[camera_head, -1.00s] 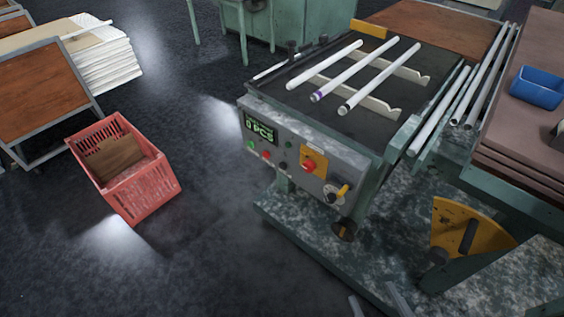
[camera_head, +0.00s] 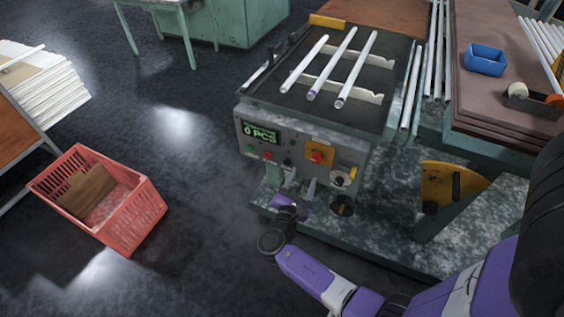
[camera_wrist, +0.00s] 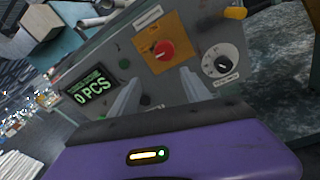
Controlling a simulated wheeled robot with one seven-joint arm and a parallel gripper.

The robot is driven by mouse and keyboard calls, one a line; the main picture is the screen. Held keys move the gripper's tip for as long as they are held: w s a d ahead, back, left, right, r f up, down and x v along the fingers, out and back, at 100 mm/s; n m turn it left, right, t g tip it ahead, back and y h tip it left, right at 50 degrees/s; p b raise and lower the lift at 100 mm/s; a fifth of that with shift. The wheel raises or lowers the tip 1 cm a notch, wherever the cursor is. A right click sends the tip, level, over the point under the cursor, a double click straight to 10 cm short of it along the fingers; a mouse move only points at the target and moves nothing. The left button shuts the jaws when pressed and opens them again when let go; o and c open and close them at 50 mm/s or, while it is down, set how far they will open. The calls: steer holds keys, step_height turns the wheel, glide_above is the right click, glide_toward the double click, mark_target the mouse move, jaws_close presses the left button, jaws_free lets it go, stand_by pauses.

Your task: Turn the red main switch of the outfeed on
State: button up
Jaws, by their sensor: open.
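The red main switch (camera_head: 317,158) is a round red knob on a yellow-orange plate on the front panel (camera_head: 275,146) of the outfeed machine. In the wrist view the red switch (camera_wrist: 163,50) sits upper centre, just beyond the fingertips, in plain sight. I cannot tell its on or off position. My gripper (camera_head: 300,180) is in front of the panel, below the switch. Its two fingers (camera_wrist: 160,78) are apart, empty, and point at the panel. They appear clear of the switch.
A display (camera_head: 261,131) reads 0 PCS, with small green and red buttons below it. A dial (camera_wrist: 222,63) with a black knob and a yellow-tipped lever (camera_wrist: 234,12) lie right of the switch. Glass tubes (camera_head: 330,66) rest on top. A red crate (camera_head: 130,218) stands on the floor at left.

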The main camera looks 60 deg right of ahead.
mark_target(316, 161)
steer(key=shift+n+g+h, duration=0.4)
steer(key=shift+g+h, duration=0.2)
steer(key=d, duration=0.2)
steer(key=d+r, duration=0.1)
steer(key=d, duration=0.2)
steer(key=s+d, duration=0.1)
steer(key=d, duration=0.1)
steer(key=shift+d+r+p, duration=0.3)
steer(key=shift+d+p, duration=0.05)
steer(key=shift+p, duration=0.05)
steer(key=shift+c, duration=0.3)
jaws_close()
